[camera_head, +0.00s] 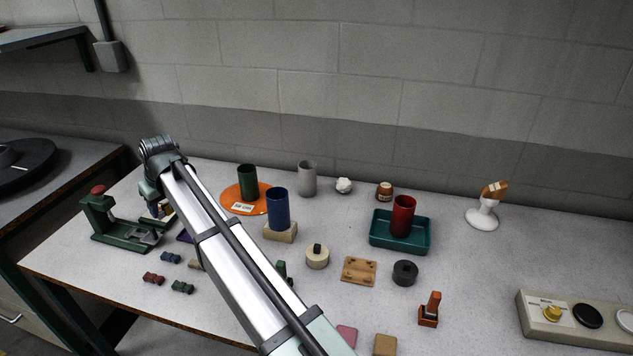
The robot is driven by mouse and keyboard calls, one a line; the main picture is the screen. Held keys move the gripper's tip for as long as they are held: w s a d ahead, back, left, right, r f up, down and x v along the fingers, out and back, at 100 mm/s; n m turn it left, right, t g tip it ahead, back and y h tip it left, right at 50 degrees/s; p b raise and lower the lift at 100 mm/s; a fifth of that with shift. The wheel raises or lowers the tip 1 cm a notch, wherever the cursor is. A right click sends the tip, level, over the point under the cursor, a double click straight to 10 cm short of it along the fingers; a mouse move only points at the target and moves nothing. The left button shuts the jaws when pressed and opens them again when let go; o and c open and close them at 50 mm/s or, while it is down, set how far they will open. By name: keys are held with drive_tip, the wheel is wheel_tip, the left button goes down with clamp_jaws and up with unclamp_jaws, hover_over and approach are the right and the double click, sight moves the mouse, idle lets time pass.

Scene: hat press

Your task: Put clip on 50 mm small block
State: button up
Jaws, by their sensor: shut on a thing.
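My gripper (160,210) is at the far left end of my arm, pointing down close to the right side of the green press (103,216). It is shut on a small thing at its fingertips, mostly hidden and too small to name. Several small two-lobed pieces lie on the table in front of the press: a dark red one (153,278), a blue one (170,258), and a green one (182,287). A tan one is partly hidden by my arm. I cannot tell which thing is the clip or the 50 mm small block.
A blue cylinder (278,208) on a pale block, a green cylinder (247,181) on an orange disc, and a grey cylinder (307,178) stand behind my arm. A teal tray (385,243) holds a red cylinder (403,215). A button box (540,325) is at right.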

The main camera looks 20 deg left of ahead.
drive_tip(key=w+d+r+m, duration=0.1)
drive_tip(key=w+d+m, duration=0.1)
drive_tip(key=w+d, duration=1.1)
wheel_tip(320, 180, up, 2)
drive_tip(key=r+m+t+h, duration=0.1)
drive_tip(key=m+t+h, duration=0.1)
drive_tip(key=m, duration=0.5)
hover_over(385, 183)
drive_tip(key=s, duration=0.2)
drive_tip(key=shift+w+d+f, duration=0.1)
drive_tip(key=shift+d+f, duration=0.05)
drive_tip(key=shift+f, duration=2.25)
drive_tip(key=shift+d+f, duration=0.15)
drive_tip(key=shift+f, duration=2.25)
drive_tip(key=shift+f, duration=0.1)
drive_tip(key=o, duration=1)
